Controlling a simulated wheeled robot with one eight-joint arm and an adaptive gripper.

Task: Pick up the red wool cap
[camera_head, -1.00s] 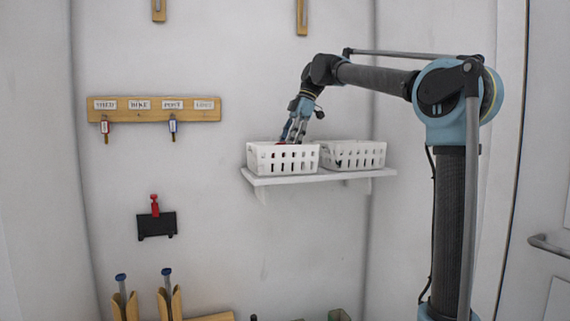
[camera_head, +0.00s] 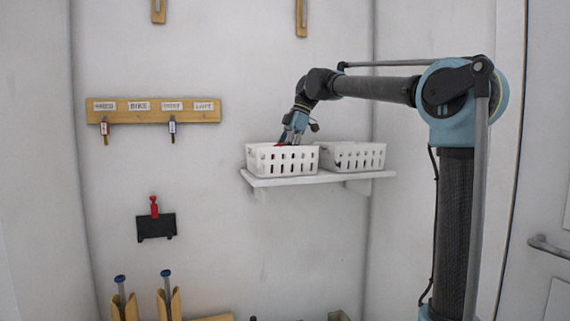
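A second white basket (camera_head: 365,155) stands close on the right, on the same white wall shelf (camera_head: 320,178). A wooden key rack (camera_head: 150,117) with keys hangs on the wall at left. A black holder with a red item (camera_head: 155,222) is below it. The wall between is clear.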

